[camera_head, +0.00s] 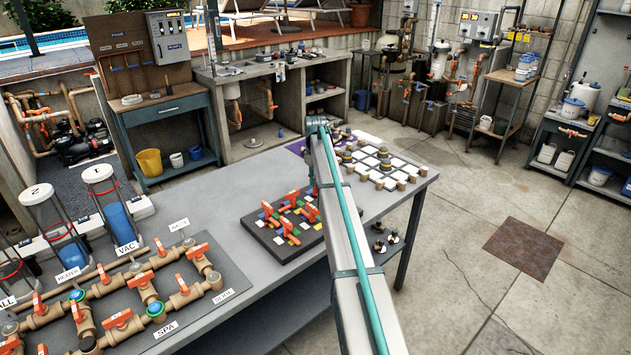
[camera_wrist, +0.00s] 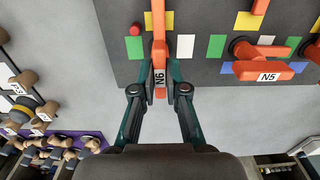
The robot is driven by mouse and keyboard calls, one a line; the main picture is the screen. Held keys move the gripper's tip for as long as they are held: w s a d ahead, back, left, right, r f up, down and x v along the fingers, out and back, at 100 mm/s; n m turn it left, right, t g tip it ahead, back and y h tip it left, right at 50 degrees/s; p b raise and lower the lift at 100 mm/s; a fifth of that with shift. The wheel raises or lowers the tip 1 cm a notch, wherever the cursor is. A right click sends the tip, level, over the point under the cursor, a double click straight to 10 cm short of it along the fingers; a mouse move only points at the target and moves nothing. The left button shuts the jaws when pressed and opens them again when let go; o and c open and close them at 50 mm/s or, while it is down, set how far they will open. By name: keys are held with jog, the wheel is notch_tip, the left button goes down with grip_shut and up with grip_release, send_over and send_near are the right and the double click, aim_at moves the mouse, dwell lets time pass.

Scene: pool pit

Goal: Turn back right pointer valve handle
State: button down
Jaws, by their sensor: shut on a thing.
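In the wrist view, my gripper (camera_wrist: 159,90) is closed around the end of an orange pointer handle (camera_wrist: 159,52) labelled N6. This handle points straight down the picture to the edge of the dark valve board (camera_wrist: 205,74). Another orange handle labelled N5 (camera_wrist: 265,70) lies to its right and points sideways. Green and white patches lie on either side of the held handle. In the head view, the board (camera_head: 268,241) with several orange handles lies on the grey table; my arm hides the gripper and the held handle there.
A pipe panel (camera_head: 225,268) with orange valve handles lies at front left. In the wrist view, an orange handle (camera_wrist: 259,6) is partly cut off at the top.

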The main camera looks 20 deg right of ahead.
jog(key=c, duration=1.2)
grip_release()
jog(key=shift+r, duration=0.15)
notch_tip(320, 180, up, 12)
